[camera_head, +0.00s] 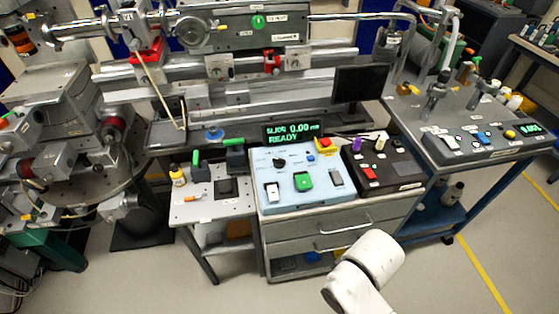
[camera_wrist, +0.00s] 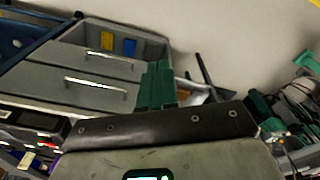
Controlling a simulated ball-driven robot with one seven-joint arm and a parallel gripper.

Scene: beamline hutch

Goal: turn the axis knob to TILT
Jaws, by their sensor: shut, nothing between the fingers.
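A small black round knob (camera_head: 280,162) sits on the upper left of the light blue control panel (camera_head: 326,192). Marks surround it, but they are too small to read, so I cannot tell which position it points at. Above the panel a display (camera_head: 292,132) shows green text with 0.00 and READY. In the wrist view, my gripper (camera_wrist: 157,84) has dark green fingers shut together with nothing between them. It points toward the drawer cabinet and floor. The knob is not visible in that view. In the head view only my white arm shows low in front; the gripper is hidden.
A small side table (camera_head: 212,210) is left. Floor in front is clear.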

